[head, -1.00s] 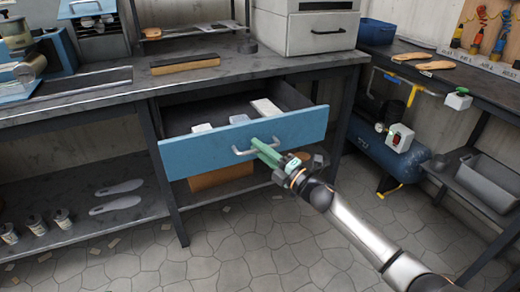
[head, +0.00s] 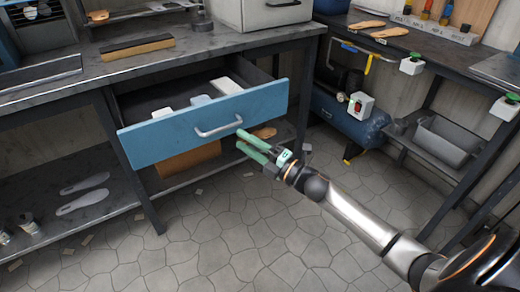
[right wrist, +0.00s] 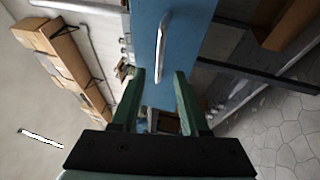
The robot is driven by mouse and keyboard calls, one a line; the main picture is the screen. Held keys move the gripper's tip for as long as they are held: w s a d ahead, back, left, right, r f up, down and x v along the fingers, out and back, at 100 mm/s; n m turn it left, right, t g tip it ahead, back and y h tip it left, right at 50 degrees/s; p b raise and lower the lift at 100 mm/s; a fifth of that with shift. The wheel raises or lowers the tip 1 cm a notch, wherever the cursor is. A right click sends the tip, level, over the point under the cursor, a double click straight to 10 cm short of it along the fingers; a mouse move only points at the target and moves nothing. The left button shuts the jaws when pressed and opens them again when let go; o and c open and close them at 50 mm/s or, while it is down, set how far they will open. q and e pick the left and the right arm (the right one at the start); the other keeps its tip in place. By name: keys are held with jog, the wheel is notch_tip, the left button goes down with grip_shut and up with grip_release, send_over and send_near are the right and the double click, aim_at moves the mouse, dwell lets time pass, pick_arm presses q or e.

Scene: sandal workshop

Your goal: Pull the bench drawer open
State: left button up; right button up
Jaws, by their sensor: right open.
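The blue bench drawer (head: 170,139) stands pulled out from under the grey workbench (head: 60,80), with a few pale items inside. Its metal handle (head: 219,128) is on the front face; it also shows in the right wrist view (right wrist: 162,48). My right gripper (head: 246,141) is just to the right of and below the handle, apart from it. In the right wrist view its two green fingers (right wrist: 160,82) are spread, with nothing held between them and the handle beyond the tips. My left gripper is not in view.
A lower shelf with grey soles (head: 84,192) is at the left, and a cardboard box (head: 188,160) sits below the drawer. A blue compressor tank (head: 345,120) and a side bench with a grey bin (head: 450,142) stand at the right.

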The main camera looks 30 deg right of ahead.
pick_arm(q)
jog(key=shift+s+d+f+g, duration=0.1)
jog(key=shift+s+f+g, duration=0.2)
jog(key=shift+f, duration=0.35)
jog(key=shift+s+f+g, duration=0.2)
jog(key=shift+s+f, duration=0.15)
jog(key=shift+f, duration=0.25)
pick_arm(e)
jog(key=shift+v, duration=2.35)
